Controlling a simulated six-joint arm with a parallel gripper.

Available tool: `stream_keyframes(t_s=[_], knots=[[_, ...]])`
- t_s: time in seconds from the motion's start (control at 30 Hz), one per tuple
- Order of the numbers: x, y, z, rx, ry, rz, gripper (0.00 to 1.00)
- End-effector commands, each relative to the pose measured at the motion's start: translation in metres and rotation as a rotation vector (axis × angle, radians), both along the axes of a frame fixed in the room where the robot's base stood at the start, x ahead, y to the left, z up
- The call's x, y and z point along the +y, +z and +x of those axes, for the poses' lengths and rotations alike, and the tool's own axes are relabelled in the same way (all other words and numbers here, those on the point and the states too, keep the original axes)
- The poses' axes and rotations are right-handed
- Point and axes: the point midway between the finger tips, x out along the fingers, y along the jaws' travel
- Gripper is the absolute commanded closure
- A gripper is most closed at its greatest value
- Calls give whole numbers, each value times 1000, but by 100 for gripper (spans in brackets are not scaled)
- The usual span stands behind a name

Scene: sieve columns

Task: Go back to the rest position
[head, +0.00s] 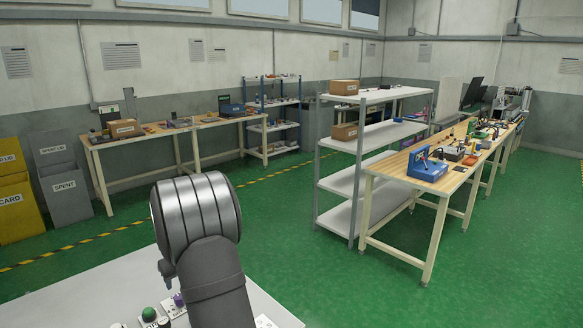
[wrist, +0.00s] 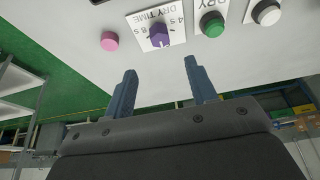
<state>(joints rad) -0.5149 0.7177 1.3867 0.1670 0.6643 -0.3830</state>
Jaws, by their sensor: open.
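My gripper (wrist: 158,88) shows in the wrist view with its two blue-grey fingers apart and nothing between them. It hangs near a pale panel (wrist: 100,15) that carries controls. A purple knob (wrist: 159,35) on a white "DRY TIME" label lies just beyond the fingertips, apart from them. A green button (wrist: 212,24) on a "DRY" label is to its right. In the head view my arm rises in front of the panel (head: 100,290) and hides much of it. The green button (head: 149,314) and the purple knob (head: 178,299) show beside the arm there.
A pink button (wrist: 109,41) and a white button (wrist: 266,12) are also on the panel. Beyond it stand a grey shelf rack (head: 340,205) and a workbench (head: 440,185) with tools. Open green floor (head: 285,230) lies between.

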Motion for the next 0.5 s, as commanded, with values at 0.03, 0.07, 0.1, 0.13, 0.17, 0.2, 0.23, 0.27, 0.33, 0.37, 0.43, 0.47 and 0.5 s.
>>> stream_keyframes(t_s=[0.03, 0.07, 0.1, 0.13, 0.17, 0.2, 0.23, 0.27, 0.33, 0.37, 0.43, 0.47, 0.5], knots=[[3, -10, 2, 2, 0, -1, 48], [4, -15, 4, 2, 0, -1, 48], [6, -22, 6, 3, 0, -2, 48], [7, -27, 7, 3, 0, -1, 48], [9, -32, 9, 2, 0, -1, 48], [11, -39, 11, 2, 0, -1, 48], [12, -43, 12, 2, 0, -1, 48], [14, -49, 14, 3, 0, -1, 48], [17, -60, 17, 1, 0, -1, 48], [18, -65, 18, 1, 0, -1, 48], [21, -76, 21, 2, 0, -2, 48], [23, -80, 23, 2, 0, -2, 48], [24, -85, 24, 1, 0, -1, 48]])
